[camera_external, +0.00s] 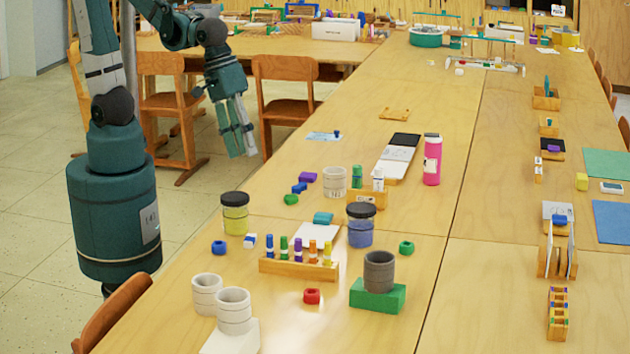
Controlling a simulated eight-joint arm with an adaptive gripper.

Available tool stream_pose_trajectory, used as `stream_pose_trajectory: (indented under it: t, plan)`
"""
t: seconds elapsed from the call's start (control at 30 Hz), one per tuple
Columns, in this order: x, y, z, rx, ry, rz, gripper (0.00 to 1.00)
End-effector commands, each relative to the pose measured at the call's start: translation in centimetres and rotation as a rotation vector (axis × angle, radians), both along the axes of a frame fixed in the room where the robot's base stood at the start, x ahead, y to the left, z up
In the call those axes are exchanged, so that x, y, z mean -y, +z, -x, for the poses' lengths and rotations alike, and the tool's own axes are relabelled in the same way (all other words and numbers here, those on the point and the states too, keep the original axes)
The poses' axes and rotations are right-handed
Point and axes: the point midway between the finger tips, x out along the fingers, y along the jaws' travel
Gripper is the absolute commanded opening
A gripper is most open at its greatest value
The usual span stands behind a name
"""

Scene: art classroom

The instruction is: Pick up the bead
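Several small bead-like pieces lie on the wooden table, and I cannot tell which one is meant. A red bead (312,296) lies in front of the marker rack. A blue bead (218,247) lies to the left, a green bead (406,247) to the right, and another green piece (291,199) farther back. My gripper (244,154) hangs pointing down at the table's left side, well apart from all of them. Its fingers look close together with nothing visible between them. From this angle I cannot tell whether they are open or shut.
A wooden rack (298,270) holds several upright markers. Around it stand a yellow jar (235,214), a blue jar (361,226), pale cups (234,311) and a dark cup (379,271) on a green block (377,297). A pink bottle (432,160) stands farther back. Chairs line the left edge.

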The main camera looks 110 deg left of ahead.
Motion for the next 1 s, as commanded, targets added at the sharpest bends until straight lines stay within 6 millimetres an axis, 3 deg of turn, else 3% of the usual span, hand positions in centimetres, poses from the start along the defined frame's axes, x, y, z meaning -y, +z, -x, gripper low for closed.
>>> stream_pose_trajectory:
  t: [0.47,1.0]
  plan:
    - [6.4,-3.3,-0.8,-0.153,0.335,0.070,0.39]
    - [13.1,-8.3,0.2,-0.288,0.730,0.072,0.39]
